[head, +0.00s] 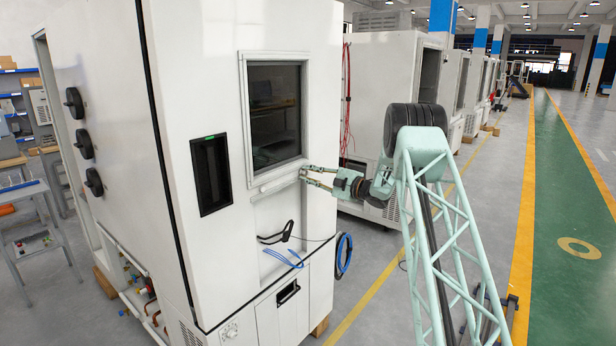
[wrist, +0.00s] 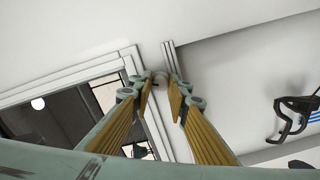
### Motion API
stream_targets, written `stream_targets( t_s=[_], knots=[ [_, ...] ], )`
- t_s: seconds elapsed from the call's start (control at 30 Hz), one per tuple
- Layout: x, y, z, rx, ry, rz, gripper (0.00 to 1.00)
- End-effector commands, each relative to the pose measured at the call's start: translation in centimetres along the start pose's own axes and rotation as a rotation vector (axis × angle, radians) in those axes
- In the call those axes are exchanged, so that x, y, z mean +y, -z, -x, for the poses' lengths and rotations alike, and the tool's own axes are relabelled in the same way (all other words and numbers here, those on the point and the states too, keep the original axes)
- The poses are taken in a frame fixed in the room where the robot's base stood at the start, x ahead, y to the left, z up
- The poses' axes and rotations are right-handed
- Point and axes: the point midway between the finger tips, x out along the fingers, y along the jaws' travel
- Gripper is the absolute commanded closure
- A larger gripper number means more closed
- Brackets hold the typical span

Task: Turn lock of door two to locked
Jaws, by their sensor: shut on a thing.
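The chamber door with a dark window (head: 274,115) is in the front of the large white chamber, and it looks closed. My gripper (head: 303,175) reaches in from the right to the lower right corner of the window frame. In the wrist view, my gripper's two fingers (wrist: 162,90) stand on either side of a small grey-white knob-like piece (wrist: 159,77), which looks like the lock. They are shut on it. The fingers hide much of it, so I cannot tell which way it is turned. No door number can be read.
A dark display panel (head: 211,174) is left of the window. A second chamber (head: 385,90) stands behind. The green walkway (head: 565,200) at right is clear.

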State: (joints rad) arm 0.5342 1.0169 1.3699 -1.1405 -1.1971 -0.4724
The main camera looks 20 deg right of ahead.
Motion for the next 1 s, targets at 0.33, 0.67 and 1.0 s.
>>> stream_targets(
  t_s=[0.33, 0.67, 1.0],
  knots=[
    [0.12, 0.01, 0.0, 0.0, -0.001, -0.276, 0.94],
    [0.13, 0.02, -0.01, 0.0, 0.0, -0.545, 0.94],
    [0.11, 0.02, 0.0, -0.001, 0.0, -0.828, 0.94]
  ],
)
